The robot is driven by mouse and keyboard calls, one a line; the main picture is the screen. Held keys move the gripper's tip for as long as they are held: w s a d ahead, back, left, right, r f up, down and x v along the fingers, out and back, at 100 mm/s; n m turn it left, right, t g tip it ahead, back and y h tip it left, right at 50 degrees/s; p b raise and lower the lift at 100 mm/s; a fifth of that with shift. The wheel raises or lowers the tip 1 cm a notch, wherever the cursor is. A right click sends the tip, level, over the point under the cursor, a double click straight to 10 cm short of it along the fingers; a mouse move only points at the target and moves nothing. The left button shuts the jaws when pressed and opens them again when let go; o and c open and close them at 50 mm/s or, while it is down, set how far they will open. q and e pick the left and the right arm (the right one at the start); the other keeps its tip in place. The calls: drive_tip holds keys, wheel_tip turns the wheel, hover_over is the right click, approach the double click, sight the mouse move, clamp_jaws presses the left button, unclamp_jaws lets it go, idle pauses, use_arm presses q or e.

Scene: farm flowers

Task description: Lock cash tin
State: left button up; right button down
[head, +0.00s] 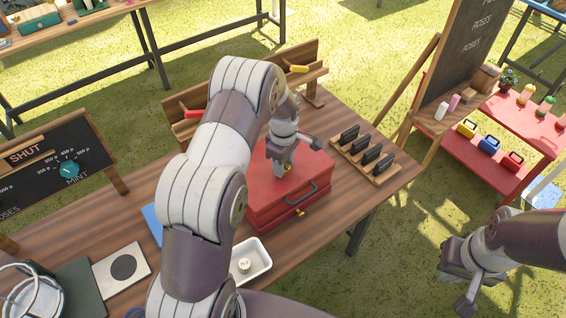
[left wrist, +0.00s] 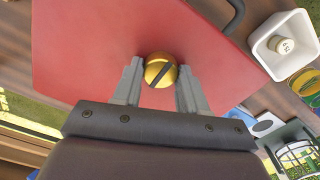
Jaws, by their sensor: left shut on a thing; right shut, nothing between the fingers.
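The red cash tin (head: 262,207) stands on the wooden table with its lid down. A black handle (head: 301,194) and small brass parts (head: 300,212) show at its front. My left gripper (head: 281,166) points down onto the lid. In the left wrist view, a round gold knob with a dark slot (left wrist: 160,69) sits on the red lid (left wrist: 95,50), between the fingers of my left gripper (left wrist: 160,88), which is shut on it. The fingers hide the knob in the head view. My right gripper (head: 468,285) is shut and empty, off the table at lower right.
A white tray (head: 262,262) with a small round weight (head: 244,265) stands in front of the tin. A wooden rack with black pieces (head: 372,154) is to the right. A wooden rail (head: 310,78) stands behind. A chalkboard (head: 65,165) is at left.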

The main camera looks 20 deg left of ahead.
sight(285, 167)
idle(0.3)
use_arm(q)
drive_tip(key=o, duration=1.1)
drive_tip(key=shift+d, duration=0.1)
drive_tip(key=shift+c, duration=0.2)
drive_tip(key=shift+r, duration=0.1)
drive_tip(key=shift+r, duration=0.15)
wheel_tip(285, 167, up, 12)
drive_tip(key=shift+r+b, duration=0.2)
drive_tip(key=shift+b, duration=0.15)
